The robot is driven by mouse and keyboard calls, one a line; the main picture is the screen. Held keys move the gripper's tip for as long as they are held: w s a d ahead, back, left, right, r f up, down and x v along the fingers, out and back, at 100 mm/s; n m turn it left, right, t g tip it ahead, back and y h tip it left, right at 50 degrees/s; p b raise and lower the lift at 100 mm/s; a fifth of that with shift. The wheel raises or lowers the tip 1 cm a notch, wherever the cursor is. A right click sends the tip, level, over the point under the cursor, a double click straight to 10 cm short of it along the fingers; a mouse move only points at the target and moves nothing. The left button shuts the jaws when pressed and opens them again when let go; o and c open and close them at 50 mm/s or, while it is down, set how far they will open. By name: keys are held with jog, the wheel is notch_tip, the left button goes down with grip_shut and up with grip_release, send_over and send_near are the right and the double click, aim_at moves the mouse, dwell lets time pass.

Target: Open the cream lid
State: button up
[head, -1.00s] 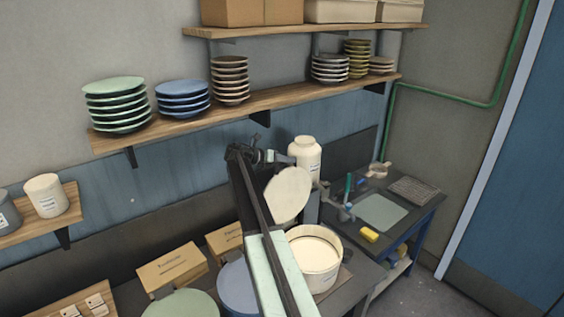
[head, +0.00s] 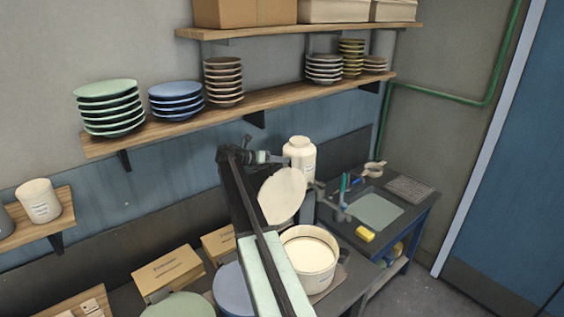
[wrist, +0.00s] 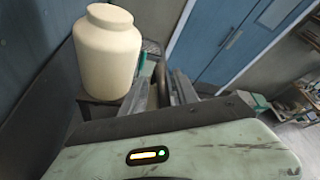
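The cream lid (head: 282,196) stands steeply raised at the back of the round cream tub (head: 308,262) in the head view, and the tub's mouth is uncovered. My gripper (head: 278,157) is above the lid and close to the tall cream jar (head: 300,158); it looks apart from the lid. In the wrist view my gripper (wrist: 165,88) points out past the jar (wrist: 107,55). No lid shows between the fingers there. The finger gap is too small and dark to read. My arm hides part of the lid's left side and the tub's left edge.
A blue round lid (head: 232,288) and a green one (head: 178,306) are left of the tub. Cardboard boxes (head: 168,272) stand behind them. A plate shelf (head: 190,125) runs above. A sink bench (head: 400,205) with a yellow sponge (head: 364,234) is to the right.

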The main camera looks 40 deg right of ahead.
jog(key=p+v, duration=0.1)
jog(key=v, duration=0.5)
jog(key=shift+a+p, duration=0.2)
jog(key=shift+p, duration=0.15)
